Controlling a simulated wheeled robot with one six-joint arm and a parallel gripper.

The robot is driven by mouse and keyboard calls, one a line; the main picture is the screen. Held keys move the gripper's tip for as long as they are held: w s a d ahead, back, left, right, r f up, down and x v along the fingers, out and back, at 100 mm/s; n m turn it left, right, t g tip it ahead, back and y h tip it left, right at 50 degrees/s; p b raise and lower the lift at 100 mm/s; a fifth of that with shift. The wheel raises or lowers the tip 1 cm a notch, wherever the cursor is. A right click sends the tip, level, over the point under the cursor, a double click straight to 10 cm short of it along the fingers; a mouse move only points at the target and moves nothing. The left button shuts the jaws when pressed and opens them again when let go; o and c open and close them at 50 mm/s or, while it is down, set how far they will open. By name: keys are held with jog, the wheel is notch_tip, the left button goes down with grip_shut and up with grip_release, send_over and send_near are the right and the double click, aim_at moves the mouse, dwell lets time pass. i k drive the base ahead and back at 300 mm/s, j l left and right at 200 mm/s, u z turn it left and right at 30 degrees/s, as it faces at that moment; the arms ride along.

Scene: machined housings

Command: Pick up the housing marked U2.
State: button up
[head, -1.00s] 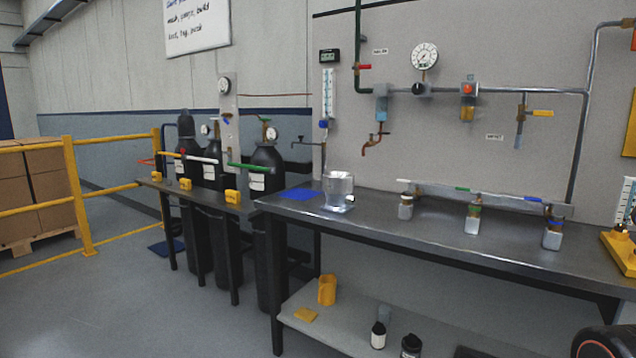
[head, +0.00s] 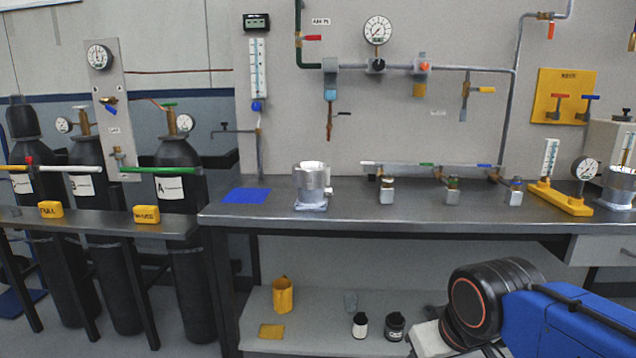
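A silver metal housing (head: 312,187) with a round upright body and a flat square foot stands on the grey workbench, right of a blue mat. A second silver housing (head: 620,190) stands at the far right end of the bench, cut by the picture edge. No U2 mark can be read on either one. My blue arm with its black joint comes in at the lower right, in front of the bench. My gripper's fingers do not show, and nothing touches the housings.
The workbench (head: 400,217) has a blue mat (head: 246,195), several small valve blocks and a yellow gauge stand (head: 560,198). Pipes and gauges hang on the panel behind. Black gas cylinders (head: 180,240) stand at left. The lower shelf (head: 330,300) holds yellow items and dark bottles.

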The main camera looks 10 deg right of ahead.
aim_at(311, 179)
jog(key=j, duration=0.3)
jog(key=j+z, duration=0.1)
jog(key=z, duration=0.7)
jog(key=j+z, duration=0.65)
jog(key=j, duration=0.2)
jog(key=k+j+z, duration=0.15)
jog(key=j+z, duration=0.2)
jog(key=k+j+z, duration=0.15)
jog(key=j+z, duration=0.2)
jog(key=j, duration=0.15)
